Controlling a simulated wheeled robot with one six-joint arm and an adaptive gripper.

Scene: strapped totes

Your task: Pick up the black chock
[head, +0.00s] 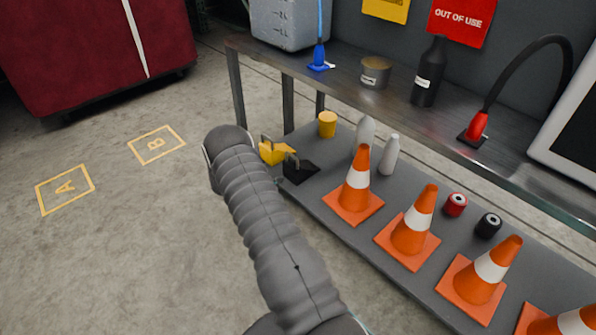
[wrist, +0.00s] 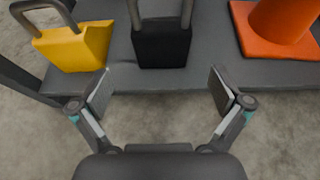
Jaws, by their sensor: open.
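The black chock (head: 299,168) sits on the lower shelf near its front edge, with a handle on top. In the wrist view the black chock (wrist: 161,45) is at the top centre, and its handle runs out of the frame. My gripper (wrist: 163,90) is open and empty, its two fingers spread wide. The chock lies ahead of the gap between the fingertips, apart from them. In the head view my arm hides the gripper.
A yellow chock (head: 276,152) with a handle stands just left of the black one. An orange cone (head: 357,182) stands to its right, with more cones beyond. The lower shelf (wrist: 200,77) has a front edge. The upper bench (head: 345,90) overhangs behind.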

